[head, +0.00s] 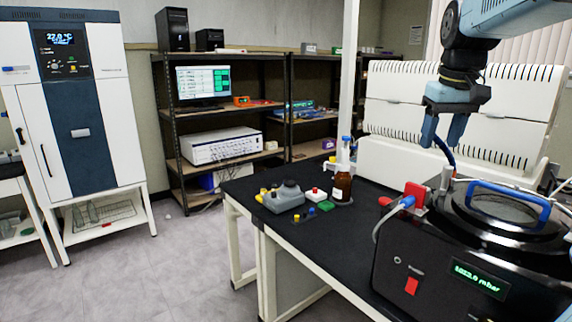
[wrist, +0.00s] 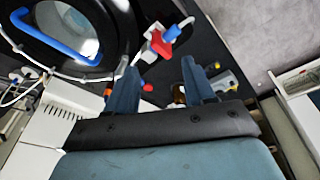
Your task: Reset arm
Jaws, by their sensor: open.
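My gripper (head: 443,145) hangs from my arm at the upper right of the head view, fingers pointing down. It is open and empty, in the air above the black bench (head: 243,190). In the wrist view my gripper's two blue fingers (wrist: 162,90) stand apart with nothing between them. The freeze dryer (head: 440,255) sits at the right of the bench, with a clear round lid and a blue handle (head: 508,200). Its display reads about 1013.0 mbar, slightly blurred. The blue handle also shows at the upper left of the wrist view (wrist: 62,30).
A red valve knob (head: 414,190) stands beside the dryer's lid. A brown bottle (head: 342,184) and a grey device (head: 284,200) stand on the bench left of my gripper. A white ribbed machine (head: 400,95) stands behind. Open floor (head: 150,270) lies at the left.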

